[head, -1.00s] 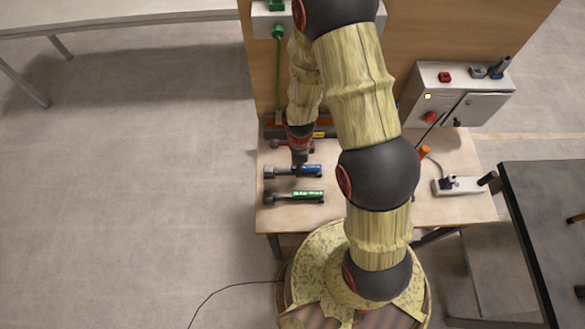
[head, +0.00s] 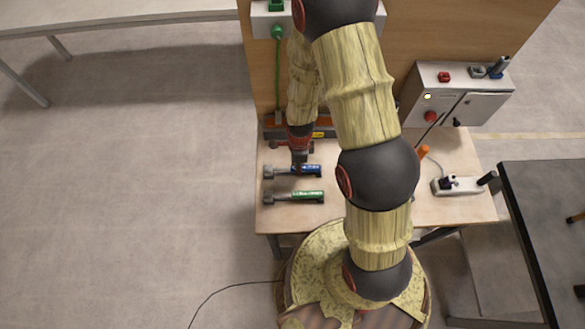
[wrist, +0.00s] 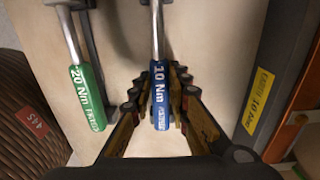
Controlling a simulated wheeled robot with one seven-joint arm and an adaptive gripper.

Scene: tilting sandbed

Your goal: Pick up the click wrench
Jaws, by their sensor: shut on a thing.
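A click wrench with a blue handle marked 10 Nm (head: 293,171) lies on the small wooden table, and its handle also shows in the wrist view (wrist: 159,88). My gripper (head: 299,165) points down over it, and in the wrist view its fingers (wrist: 160,100) are closed around the blue handle from both sides. A second click wrench with a green handle marked 20 Nm (head: 295,197) lies beside it, nearer the table's front; it is left of my gripper in the wrist view (wrist: 85,98).
The wooden table (head: 440,150) also carries a white power strip (head: 458,186) on the right. A grey control box (head: 455,95) stands behind it. A dark rail with a yellow label (wrist: 258,98) lies right of the gripper in the wrist view. A black table (head: 540,215) stands at the right.

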